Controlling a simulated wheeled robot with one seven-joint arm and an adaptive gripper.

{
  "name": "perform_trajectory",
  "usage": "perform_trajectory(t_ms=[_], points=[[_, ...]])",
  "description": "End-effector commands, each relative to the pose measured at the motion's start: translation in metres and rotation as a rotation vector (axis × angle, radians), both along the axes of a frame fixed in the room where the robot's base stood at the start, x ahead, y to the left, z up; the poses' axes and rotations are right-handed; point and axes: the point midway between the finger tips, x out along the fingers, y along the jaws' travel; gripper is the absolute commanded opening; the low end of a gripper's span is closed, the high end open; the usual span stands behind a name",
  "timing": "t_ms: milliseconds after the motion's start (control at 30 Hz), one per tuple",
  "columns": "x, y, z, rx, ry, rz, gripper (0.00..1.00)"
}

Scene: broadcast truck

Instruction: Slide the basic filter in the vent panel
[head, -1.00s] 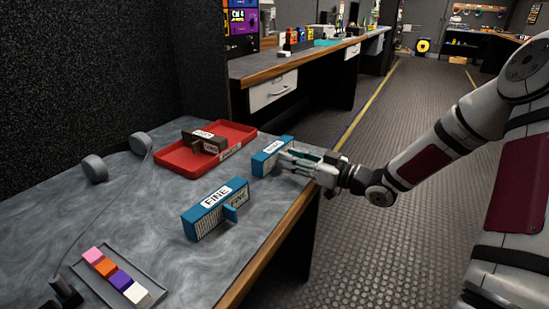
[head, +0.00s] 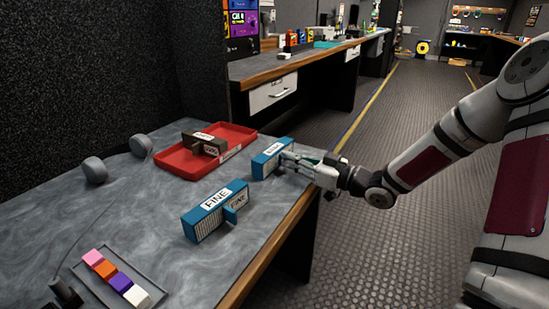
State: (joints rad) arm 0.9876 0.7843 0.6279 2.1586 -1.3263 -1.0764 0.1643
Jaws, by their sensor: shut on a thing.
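A blue box-shaped filter (head: 264,164) with a small white label stands near the far right edge of the grey worktop; its label is too small to read surely. My gripper (head: 286,160) reaches in from the right and is shut on this filter's near side, where a handle would be. The handle itself is hidden by the fingers. The filter appears upright at the worktop surface; I cannot tell whether it is lifted. A second blue filter (head: 203,226), marked FINE, stands nearer, with its tab handle facing right. No vent panel can be made out.
A red tray (head: 178,165) holds a dark brown filter (head: 206,145) behind the blue ones. A small grey tray (head: 150,278) with coloured blocks lies at front left. Two grey round knobs (head: 95,170) stand at the left. The wooden worktop edge (head: 285,228) runs below my gripper.

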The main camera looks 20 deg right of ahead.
Motion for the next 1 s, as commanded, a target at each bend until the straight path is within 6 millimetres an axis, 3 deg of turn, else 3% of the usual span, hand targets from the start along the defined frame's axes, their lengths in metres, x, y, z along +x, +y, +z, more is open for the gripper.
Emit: perform_trajectory(t_ms=[1000], points=[[0.000,0.000,0.040,-0.001,-0.001,0.000,0.00]])
